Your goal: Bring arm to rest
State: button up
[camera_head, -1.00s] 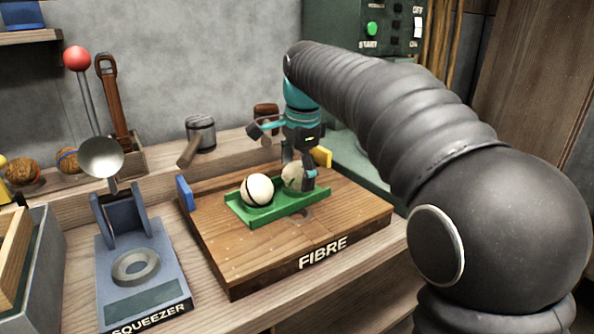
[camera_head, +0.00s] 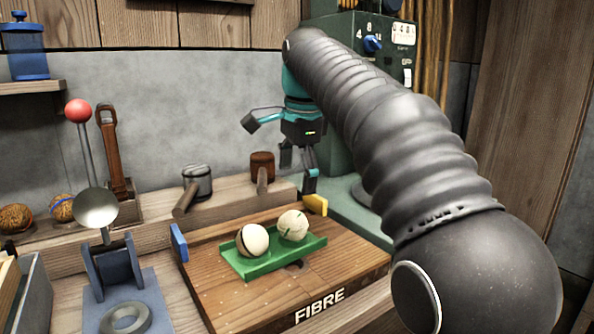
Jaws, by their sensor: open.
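My gripper (camera_head: 282,152) is open and empty. It hangs in the air above and behind the green tray (camera_head: 262,268), clear of the balls. My arm reaches in from the right side of the picture. Two cream balls sit side by side in the tray: the left ball (camera_head: 252,240) has a dark band around it, and the right ball (camera_head: 293,225) has green marks. The tray rests on the wooden board marked FIBRE (camera_head: 345,265).
A squeezer (camera_head: 113,270) with a red-knobbed lever stands left of the board. Two mallets (camera_head: 197,182) (camera_head: 262,166) lie on the back ledge. A green machine with dials (camera_head: 372,62) stands behind my arm. Brown balls (camera_head: 62,207) sit on the left ledge.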

jog(key=s+d+f+n+t, duration=0.1)
jog(key=s+d+f+n, duration=0.2)
jog(key=s+d, duration=0.3)
jog(key=s+d+f+n+t, duration=0.1)
jog(key=s+d+f+n, duration=0.35)
jog(key=s, duration=0.25)
jog(key=s+d+f+n+t, duration=0.1)
jog(key=s+d+f+n, duration=0.1)
jog(key=s+f, duration=0.4)
jog(key=s+d+f+n, duration=0.3)
jog(key=s+f, duration=0.4)
jog(key=f, duration=0.2)
jog(key=shift+d+t+h, duration=0.2)
jog(key=shift+t+h, duration=0.2)
